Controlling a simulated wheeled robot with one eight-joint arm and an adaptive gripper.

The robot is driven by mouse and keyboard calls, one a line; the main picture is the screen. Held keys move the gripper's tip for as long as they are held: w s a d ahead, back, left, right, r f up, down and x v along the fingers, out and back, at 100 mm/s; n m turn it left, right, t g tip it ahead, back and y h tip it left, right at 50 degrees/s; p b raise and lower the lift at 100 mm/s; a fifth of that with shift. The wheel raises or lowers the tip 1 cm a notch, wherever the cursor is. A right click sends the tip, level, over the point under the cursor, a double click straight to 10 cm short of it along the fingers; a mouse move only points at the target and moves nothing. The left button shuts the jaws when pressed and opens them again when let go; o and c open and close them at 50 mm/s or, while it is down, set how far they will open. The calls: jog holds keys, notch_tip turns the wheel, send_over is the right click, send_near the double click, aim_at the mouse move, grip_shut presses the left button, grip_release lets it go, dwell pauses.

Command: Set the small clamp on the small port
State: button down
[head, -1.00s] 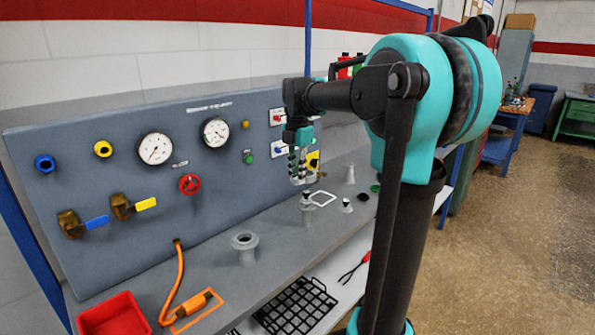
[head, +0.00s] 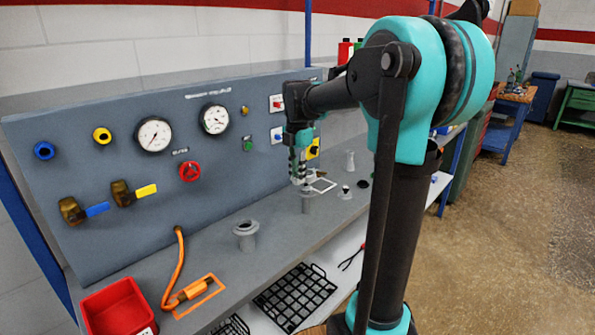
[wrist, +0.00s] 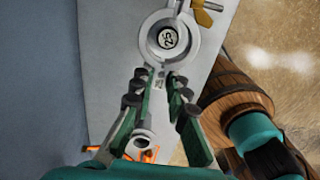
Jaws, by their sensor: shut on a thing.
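My gripper (wrist: 158,88) is shut on the small clamp (wrist: 147,42), a pale grey open ring with a brass wing nut, seen at the top of the wrist view. The small port (wrist: 168,38), with a round top marked 25, shows inside the ring. In the head view the small port (head: 307,203) is a short grey stub on the bench, and my gripper (head: 298,178) is just over it. The clamp is mostly hidden there. I cannot tell whether the ring is seated on the port or held slightly above it.
A wider grey flanged port (head: 246,238) stands nearer on the bench. A red bin (head: 118,308), an orange hose with a connector (head: 190,290) and a black wire basket (head: 295,298) lie in front. The gauge panel (head: 100,150) rises behind. Small fittings stand beyond the port.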

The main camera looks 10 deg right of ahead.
jog(key=shift+f, duration=2.4)
jog(key=shift+f, duration=0.1)
jog(key=c, duration=1.4)
grip_release()
notch_tip(320, 180, up, 12)
jog(key=shift+r, duration=0.1)
